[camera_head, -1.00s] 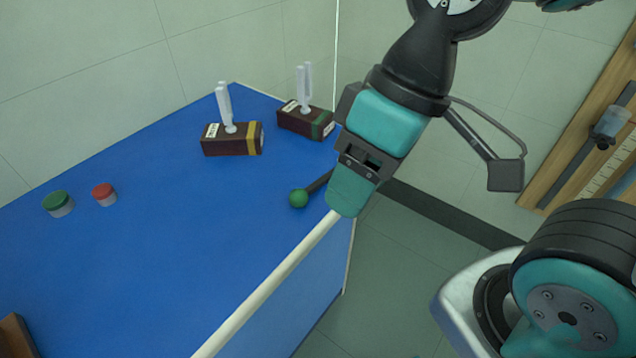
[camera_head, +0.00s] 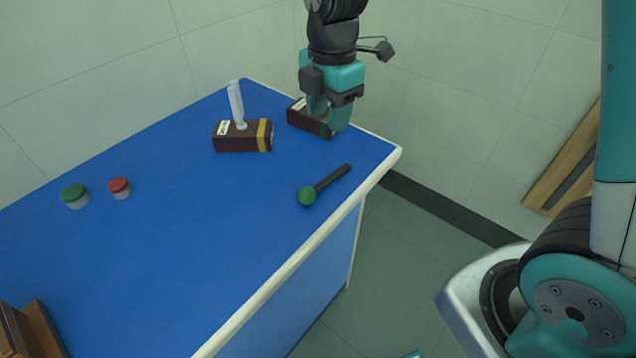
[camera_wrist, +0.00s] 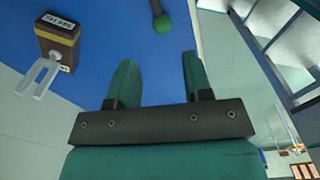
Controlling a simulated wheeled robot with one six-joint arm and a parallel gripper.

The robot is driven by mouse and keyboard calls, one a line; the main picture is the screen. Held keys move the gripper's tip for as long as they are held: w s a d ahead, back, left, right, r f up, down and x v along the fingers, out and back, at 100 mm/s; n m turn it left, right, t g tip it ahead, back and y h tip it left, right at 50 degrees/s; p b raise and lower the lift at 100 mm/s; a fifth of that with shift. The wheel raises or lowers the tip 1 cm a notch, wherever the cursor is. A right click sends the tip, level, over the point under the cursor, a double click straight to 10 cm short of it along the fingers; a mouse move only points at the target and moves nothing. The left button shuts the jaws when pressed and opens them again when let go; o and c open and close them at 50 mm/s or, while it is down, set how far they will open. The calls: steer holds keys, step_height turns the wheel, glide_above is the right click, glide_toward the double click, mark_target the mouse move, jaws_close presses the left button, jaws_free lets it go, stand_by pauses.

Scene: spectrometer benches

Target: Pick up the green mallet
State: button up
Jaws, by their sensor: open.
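The green mallet (camera_head: 307,196) lies on the blue bench top near its right edge, with a round green head and a dark handle pointing up and right. In the wrist view its green head (camera_wrist: 162,24) shows at the top, beyond the fingertips, with part of the dark handle cut off by the frame. My gripper (camera_head: 330,122) is open and empty, above the far right part of the bench, in front of a dark box. It is apart from the mallet. In the wrist view the two teal fingers (camera_wrist: 158,68) stand spread.
A dark box with a yellow band and white prongs (camera_head: 243,136) stands at the back. Green-lidded (camera_head: 75,195) and red-lidded (camera_head: 120,188) jars stand left. The blue bench (camera_head: 180,260) is clear around the mallet.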

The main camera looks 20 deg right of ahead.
steer(key=w+f+n, duration=0.1)
steer(key=p, duration=0.1)
glide_above(324, 181)
step_height(324, 181, down, 11)
steer(key=shift+s+d+f, duration=0.1)
steer(key=shift+d+f, duration=0.05)
steer(key=shift+f+p, duration=0.7)
steer(key=shift+f, duration=2.25)
jaws_close()
